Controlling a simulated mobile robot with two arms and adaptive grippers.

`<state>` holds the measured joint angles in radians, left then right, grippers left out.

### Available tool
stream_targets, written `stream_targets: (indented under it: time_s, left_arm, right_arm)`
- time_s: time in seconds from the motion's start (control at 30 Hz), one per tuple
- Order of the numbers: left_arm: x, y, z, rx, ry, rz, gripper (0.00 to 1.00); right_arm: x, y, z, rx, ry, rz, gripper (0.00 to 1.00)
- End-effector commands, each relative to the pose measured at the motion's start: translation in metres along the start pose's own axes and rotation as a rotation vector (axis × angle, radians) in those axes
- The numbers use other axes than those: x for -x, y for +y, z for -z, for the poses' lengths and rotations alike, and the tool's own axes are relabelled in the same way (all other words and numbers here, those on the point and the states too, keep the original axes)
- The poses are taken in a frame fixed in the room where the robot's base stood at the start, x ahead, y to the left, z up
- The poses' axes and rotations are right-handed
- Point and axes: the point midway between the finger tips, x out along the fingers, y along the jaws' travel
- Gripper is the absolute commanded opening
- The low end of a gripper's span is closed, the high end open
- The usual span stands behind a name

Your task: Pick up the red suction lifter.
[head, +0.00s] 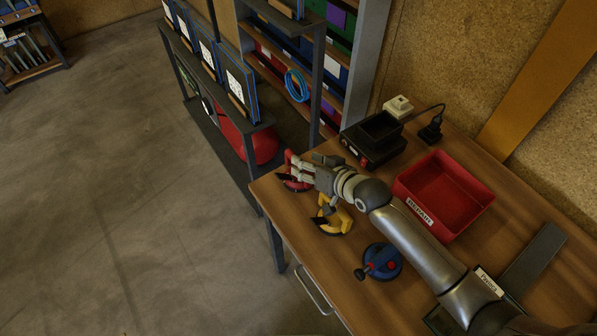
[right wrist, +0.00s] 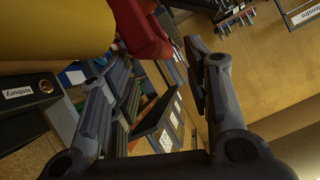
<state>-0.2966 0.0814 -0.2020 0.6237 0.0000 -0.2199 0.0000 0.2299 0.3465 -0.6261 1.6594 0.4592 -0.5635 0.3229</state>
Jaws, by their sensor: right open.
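The red suction lifter (head: 291,183) stands at the far left corner of the workbench in the head view, partly hidden by my right gripper. My right gripper (head: 296,171) is right at it, with its fingers reaching over the red handle. In the right wrist view, my right gripper (right wrist: 157,65) has its fingers spread wide. A red part (right wrist: 142,30), apparently the lifter's handle, shows at the top near the left finger. I cannot tell whether they touch. My left gripper is not in view.
A yellow lifter (head: 341,219) stands close beside my right gripper and also fills the upper left of the wrist view (right wrist: 50,25). A blue lifter (head: 383,263) stands nearer. A red bin (head: 412,201) and a black device (head: 368,158) stand behind. A rack (head: 259,127) adjoins the bench.

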Motion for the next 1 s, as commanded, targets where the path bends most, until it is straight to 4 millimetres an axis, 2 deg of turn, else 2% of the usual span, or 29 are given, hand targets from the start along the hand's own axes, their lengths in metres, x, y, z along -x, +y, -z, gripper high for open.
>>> stream_targets:
  time_s: [0.1,0.4,0.77,1.0]
  left_arm:
    - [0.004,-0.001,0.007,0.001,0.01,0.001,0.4]
    - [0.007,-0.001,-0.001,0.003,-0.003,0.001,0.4]
    - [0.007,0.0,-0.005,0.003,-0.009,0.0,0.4]
    - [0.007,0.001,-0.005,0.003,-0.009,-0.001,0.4]
  right_arm:
    - [-0.012,-0.001,-0.003,-0.001,-0.001,0.0,0.45]
    - [-0.042,0.001,-0.007,0.0,0.0,0.001,0.45]
    - [-0.047,0.001,-0.007,0.0,0.001,0.001,0.45]
    - [-0.046,0.001,-0.007,0.0,0.0,0.001,0.14]
